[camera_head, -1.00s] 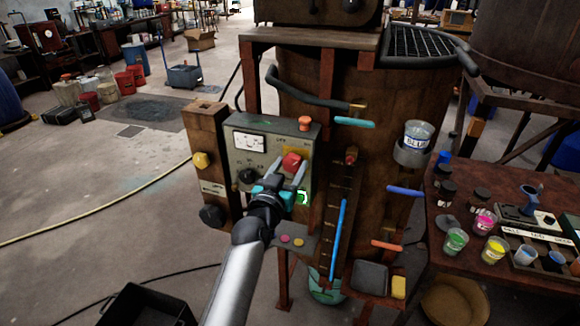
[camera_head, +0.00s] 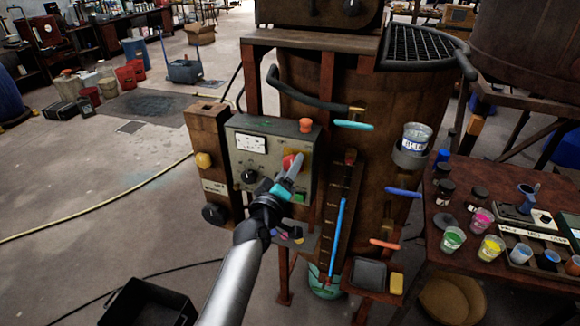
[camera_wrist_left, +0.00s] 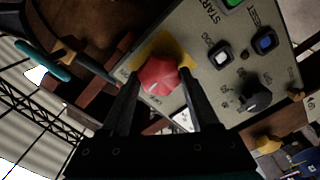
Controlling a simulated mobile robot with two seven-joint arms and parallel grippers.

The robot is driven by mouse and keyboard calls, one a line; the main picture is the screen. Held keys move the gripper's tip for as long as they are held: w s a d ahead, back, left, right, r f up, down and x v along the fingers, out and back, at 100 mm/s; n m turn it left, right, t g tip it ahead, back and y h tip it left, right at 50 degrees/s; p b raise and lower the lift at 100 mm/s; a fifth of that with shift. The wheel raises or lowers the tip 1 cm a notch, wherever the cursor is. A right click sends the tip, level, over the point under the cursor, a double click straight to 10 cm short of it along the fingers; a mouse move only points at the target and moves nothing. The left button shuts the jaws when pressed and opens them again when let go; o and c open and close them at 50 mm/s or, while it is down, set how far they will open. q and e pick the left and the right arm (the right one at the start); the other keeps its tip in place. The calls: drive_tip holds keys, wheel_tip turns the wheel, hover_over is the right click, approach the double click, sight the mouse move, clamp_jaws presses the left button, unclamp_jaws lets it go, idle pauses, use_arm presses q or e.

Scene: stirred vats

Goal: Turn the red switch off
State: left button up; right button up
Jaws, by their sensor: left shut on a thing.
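The red switch (camera_head: 288,161) is a red knob on a yellow plate on the front of the grey control box (camera_head: 243,128). My left gripper (camera_head: 296,166) is at the box front, its fingers covering part of the switch in the head view. In the left wrist view the red switch (camera_wrist_left: 159,76) sits between the two fingertips of my left gripper (camera_wrist_left: 160,80), one on each side, and they are shut on it. The lettering around the switch is too small or turned to read surely. My right gripper is not in view.
A green button (camera_head: 299,197) and a black dial (camera_head: 248,176) are close by. A wooden post with a yellow knob (camera_head: 204,160) stands left. The cluttered table (camera_head: 460,262) is right; floor at left is mostly open.

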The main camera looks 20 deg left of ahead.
use_arm(q)
drive_tip(key=shift+f+n, duration=0.1)
drive_tip(key=shift+n, duration=3.6)
drive_tip(key=o, duration=1.4)
drive_tip(key=shift+s, duration=0.1)
drive_tip(key=s, duration=1.5)
drive_tip(key=shift+a, duration=0.3)
